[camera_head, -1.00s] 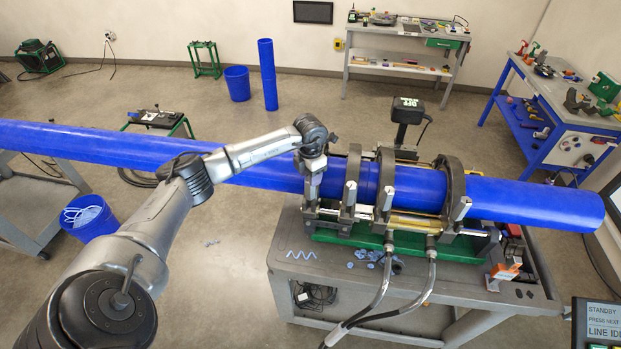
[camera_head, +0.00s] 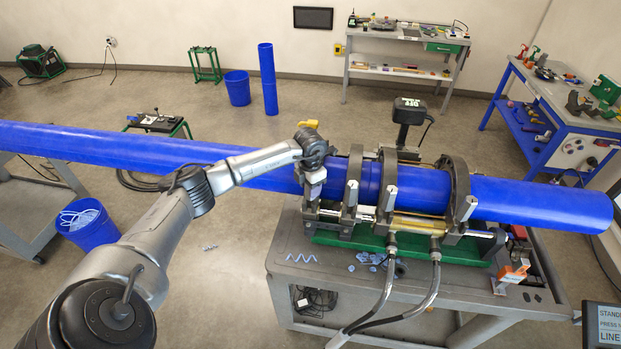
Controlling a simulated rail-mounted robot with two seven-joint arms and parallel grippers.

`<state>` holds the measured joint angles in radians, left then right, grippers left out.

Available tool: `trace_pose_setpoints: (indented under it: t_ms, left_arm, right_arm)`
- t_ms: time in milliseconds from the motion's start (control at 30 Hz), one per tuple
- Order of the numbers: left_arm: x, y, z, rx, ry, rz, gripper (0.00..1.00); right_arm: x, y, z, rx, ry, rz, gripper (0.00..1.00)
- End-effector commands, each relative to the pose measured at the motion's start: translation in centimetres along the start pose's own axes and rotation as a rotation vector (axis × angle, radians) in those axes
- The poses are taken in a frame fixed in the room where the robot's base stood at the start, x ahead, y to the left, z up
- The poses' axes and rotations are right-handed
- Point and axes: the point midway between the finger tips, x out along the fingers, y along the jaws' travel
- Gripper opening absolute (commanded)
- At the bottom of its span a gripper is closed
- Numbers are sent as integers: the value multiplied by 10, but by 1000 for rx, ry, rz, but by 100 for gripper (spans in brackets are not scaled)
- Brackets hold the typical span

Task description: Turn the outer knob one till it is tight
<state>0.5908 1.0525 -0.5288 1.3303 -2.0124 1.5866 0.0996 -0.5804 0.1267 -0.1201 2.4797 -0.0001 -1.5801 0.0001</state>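The blue pipe (camera_head: 110,146) runs across the view into the clamp frame of the fusion machine. Upright silver knobs stand on the front of the clamps: one (camera_head: 351,193) left of the middle, one (camera_head: 389,199) in the middle and the right outer one (camera_head: 469,207). My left gripper (camera_head: 312,192) points down at the leftmost clamp, in front of the pipe. It covers the left outer knob there. I cannot see its fingertips clearly, so whether they close on the knob is unclear. My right gripper is not in view.
The grey cart (camera_head: 420,290) carries the machine on a green base (camera_head: 345,240). Two hoses (camera_head: 385,290) hang from its front. Blue shavings (camera_head: 370,259) lie on the cart top. A black-headed device (camera_head: 408,110) stands behind the clamps. A screen (camera_head: 604,325) is at the lower right.

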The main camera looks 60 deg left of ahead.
Motion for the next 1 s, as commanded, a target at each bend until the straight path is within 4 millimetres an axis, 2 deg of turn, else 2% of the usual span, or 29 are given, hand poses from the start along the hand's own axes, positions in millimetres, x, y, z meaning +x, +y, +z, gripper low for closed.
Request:
trace_pose_setpoints:
  t_ms: [33, 300, 400, 700, 1000]
  left_arm:
    - [0, 0, 0, 0, 0, 0, 37]
    - [0, 0, 0, 0, 0, 0, 12]
    - [1, 0, 0, 20, -1, 1, 11]
    - [0, 0, 0, 250, -2, 0, 11]
    - [0, 0, 0, 271, -2, 0, 11]
  right_arm:
    - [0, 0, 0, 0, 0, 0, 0]
    - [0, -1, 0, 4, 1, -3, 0]
    - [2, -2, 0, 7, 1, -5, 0]
    - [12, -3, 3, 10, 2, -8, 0]
    - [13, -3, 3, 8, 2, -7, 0]
